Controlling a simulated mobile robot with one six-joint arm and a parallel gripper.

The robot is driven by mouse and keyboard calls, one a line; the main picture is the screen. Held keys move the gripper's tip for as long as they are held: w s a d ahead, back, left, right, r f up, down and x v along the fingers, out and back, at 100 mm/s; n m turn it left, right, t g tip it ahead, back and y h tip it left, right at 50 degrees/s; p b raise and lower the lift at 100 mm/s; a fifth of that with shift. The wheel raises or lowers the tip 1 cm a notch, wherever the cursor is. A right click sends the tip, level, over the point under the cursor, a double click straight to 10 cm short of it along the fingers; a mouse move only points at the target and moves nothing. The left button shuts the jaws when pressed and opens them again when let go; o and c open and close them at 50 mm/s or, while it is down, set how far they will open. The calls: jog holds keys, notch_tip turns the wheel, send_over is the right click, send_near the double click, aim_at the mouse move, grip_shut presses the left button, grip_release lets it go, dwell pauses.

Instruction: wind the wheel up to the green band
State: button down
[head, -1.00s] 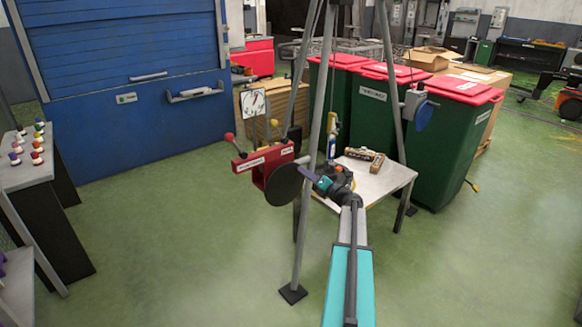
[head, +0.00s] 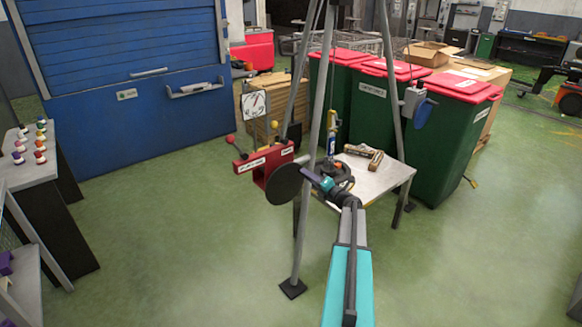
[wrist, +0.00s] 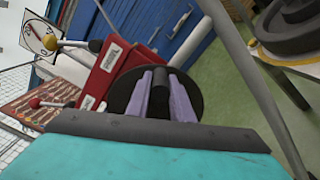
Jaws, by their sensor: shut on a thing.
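The wheel is a dark disc (head: 283,184) on the side of a red housing (head: 262,163) mounted on a tripod leg. My gripper (head: 308,174) is at the wheel's right side. In the wrist view its two purple fingers (wrist: 165,98) are shut on a dark handle (wrist: 159,92) in front of the disc (wrist: 135,97). A white dial (head: 255,104) with a needle stands behind the housing; it also shows in the wrist view (wrist: 39,38). I cannot make out a green band on it.
A red-knobbed lever (head: 231,140) and a yellow-knobbed lever (head: 274,125) rise from the housing. Tripod legs (head: 304,225) stand close to my arm. A small table (head: 385,182) stands to the right, with green bins (head: 447,150) behind it.

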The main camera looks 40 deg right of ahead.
jog(key=shift+s+d+f+m+p, duration=0.15)
jog(key=shift+d+f+m+p, duration=0.2)
jog(key=shift+f+p, duration=0.25)
jog(key=shift+d+f+m+p, duration=0.15)
jog(key=shift+f+m+p, duration=0.85)
jog(key=shift+p, duration=0.7)
jog(key=shift+m, duration=0.25)
jog(key=shift+f+p, duration=0.2)
jog(key=shift+p, duration=0.2)
jog(key=shift+f+m+p, duration=0.25)
jog(key=shift+m+p, duration=0.45)
jog(key=shift+p, duration=0.1)
jog(key=shift+f+m+p, duration=0.9)
jog(key=shift+m+p, duration=0.3)
jog(key=shift+p, duration=0.45)
jog(key=shift+f, duration=0.2)
jog(key=shift+f+m+p, duration=0.2)
jog(key=shift+m+p, duration=0.3)
jog(key=shift+p, duration=0.15)
